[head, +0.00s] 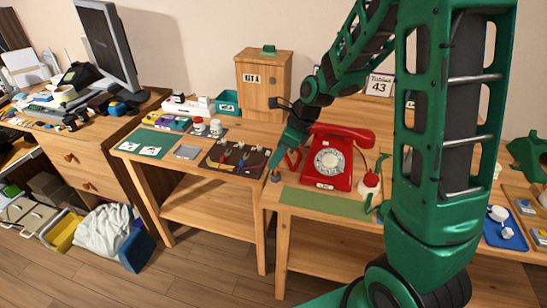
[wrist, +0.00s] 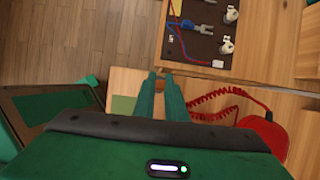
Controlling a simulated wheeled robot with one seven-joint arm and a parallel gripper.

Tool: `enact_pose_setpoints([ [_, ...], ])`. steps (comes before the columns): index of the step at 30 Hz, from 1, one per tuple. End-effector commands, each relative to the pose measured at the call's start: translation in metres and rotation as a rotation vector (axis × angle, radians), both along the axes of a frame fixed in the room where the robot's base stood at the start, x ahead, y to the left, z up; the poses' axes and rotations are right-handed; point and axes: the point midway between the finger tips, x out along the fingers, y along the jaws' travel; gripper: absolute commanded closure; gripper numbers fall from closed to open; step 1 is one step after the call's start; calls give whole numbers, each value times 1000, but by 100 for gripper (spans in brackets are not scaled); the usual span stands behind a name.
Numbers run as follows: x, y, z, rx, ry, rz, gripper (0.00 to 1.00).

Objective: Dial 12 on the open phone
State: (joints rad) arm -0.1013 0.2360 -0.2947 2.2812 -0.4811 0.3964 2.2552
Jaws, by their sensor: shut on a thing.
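The red phone (head: 333,172) stands on the right-hand wooden table with its handset (head: 343,132) lying across its top. Its pale round dial (head: 329,161) faces the front. Part of the red phone shows at the right in the wrist view (wrist: 268,136), with its coiled cord (wrist: 215,95) running left. My gripper (head: 277,173) is left of the phone near the table's left edge, apart from the dial. The dial is hidden in the wrist view.
A green mat (head: 325,202) lies before the phone. A white-based object with a red top (head: 369,182) stands right of it. A dark board (head: 235,158) with cables and plugs is on the left table. A wooden cabinet (head: 262,85) stands behind. A gap separates the tables.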

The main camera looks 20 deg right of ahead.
Motion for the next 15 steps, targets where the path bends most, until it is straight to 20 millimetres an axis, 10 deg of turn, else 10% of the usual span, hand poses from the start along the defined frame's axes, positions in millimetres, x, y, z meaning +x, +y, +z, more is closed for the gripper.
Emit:
enact_pose_setpoints([
  [15,0,0,-11,0,0,-1,100],
])
